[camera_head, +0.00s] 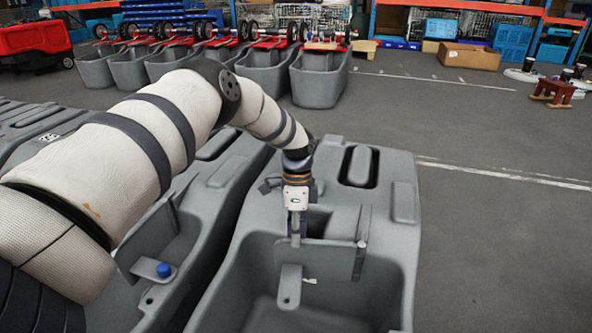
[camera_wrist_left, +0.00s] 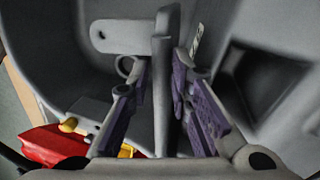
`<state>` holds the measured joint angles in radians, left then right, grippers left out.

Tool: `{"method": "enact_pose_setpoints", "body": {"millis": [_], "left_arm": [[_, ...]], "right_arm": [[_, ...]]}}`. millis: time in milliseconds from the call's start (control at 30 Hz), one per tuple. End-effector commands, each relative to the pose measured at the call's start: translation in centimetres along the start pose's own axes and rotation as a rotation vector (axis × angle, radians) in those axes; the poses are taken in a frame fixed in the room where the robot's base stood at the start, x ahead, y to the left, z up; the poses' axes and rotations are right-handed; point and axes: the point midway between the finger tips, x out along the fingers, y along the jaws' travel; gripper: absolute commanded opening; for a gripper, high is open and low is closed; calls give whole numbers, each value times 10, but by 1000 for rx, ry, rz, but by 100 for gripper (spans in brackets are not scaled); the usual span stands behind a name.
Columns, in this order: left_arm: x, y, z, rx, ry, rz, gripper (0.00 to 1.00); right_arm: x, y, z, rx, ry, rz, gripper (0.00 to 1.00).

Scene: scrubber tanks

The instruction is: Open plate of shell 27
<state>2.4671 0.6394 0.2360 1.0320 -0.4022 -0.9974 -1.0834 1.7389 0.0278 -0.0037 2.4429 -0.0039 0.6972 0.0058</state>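The grey shell (camera_head: 402,235), an open tank with no readable number, stands in front of me. A thin grey plate (camera_head: 330,260) stands upright across its opening in the head view. In the left wrist view the plate (camera_wrist_left: 162,100) shows edge-on. My left gripper (camera_head: 296,232) points down over the plate's left part. Exact finger contact is hard to see. A tab with a hole (camera_head: 289,288) sits in front of the plate. My right gripper is not visible.
A neighbouring shell (camera_head: 170,235) with a blue cap (camera_head: 163,270) stands close on the left. More grey tanks (camera_head: 320,80) line the back. A cardboard box (camera_head: 469,56) and a brown stool (camera_head: 553,90) are farther right. The floor right of the shell is clear.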

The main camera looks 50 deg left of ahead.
Motion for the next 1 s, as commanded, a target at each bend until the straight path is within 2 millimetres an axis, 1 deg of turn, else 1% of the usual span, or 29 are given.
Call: {"method": "enact_pose_setpoints", "body": {"millis": [300,367,467,700,800,900,1000], "left_arm": [[0,0,0,0,0,0,34],[-2,0,0,0,0,0,34],[-18,-1,-1,0,3,-4,34],[-84,-1,-1,-1,3,-5,34],[-104,0,-1,-1,2,-3,34],[-116,0,0,0,1,-2,34],[-120,0,0,0,0,-1,34]], "right_arm": [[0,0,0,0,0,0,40],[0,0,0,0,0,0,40],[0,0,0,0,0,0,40],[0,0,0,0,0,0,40],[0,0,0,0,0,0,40],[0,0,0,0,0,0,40],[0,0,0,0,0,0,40]]}}
